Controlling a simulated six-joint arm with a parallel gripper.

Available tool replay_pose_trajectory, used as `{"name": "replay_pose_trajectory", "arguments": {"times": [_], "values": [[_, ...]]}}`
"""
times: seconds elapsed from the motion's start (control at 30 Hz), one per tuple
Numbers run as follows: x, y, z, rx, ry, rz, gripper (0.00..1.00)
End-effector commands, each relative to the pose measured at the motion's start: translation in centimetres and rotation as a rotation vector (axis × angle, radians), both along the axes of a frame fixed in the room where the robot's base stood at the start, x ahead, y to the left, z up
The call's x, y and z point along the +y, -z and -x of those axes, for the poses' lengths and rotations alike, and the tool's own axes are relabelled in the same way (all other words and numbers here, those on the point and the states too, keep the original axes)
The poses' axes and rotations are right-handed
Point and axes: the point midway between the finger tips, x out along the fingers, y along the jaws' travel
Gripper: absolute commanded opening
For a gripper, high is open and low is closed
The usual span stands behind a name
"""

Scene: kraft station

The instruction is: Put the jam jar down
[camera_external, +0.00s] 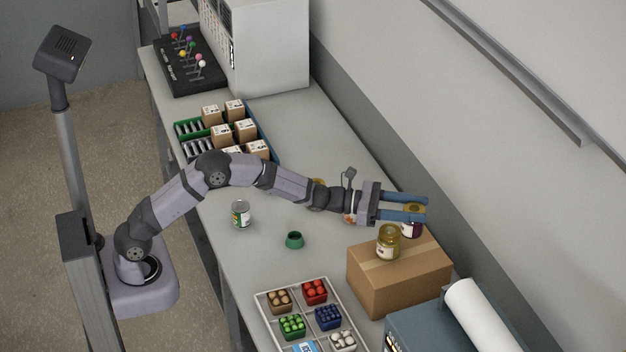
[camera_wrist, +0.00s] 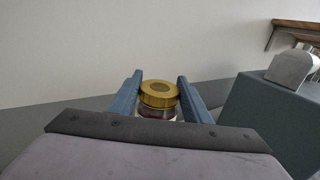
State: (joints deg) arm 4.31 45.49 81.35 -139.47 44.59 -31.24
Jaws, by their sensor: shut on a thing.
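The jam jar (camera_external: 411,228) has a gold lid and dark red contents. My gripper (camera_external: 416,208) is shut on it, with one blue finger on each side. The jar is upright at the back of the cardboard box (camera_external: 395,287); I cannot tell whether its bottom touches the box top. In the wrist view its gold lid (camera_wrist: 158,94) shows between the fingers, and its lower part is hidden. A second jar (camera_external: 388,243), yellow-green with a gold lid, stands on the box just in front of my gripper.
A grey-blue unit with a white roll (camera_external: 482,312) is right of the box. A divided tray (camera_external: 304,308) of small goods lies in front left. A can (camera_external: 241,214) and green cup (camera_external: 294,240) stand on the bench. My wrist partly hides items behind it.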

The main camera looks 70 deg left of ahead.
Motion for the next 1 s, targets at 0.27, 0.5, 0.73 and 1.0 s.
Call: {"name": "replay_pose_trajectory", "arguments": {"times": [0.27,0.5,0.73,1.0], "values": [[0.0,0.3,0.0,-0.005,0.001,0.002,0.11],[0.0,0.7,0.0,-0.005,0.001,0.002,0.11],[0.0,1.0,0.0,-0.001,0.000,0.001,0.63],[0.0,1.0,0.0,0.000,0.000,0.000,0.63]]}}
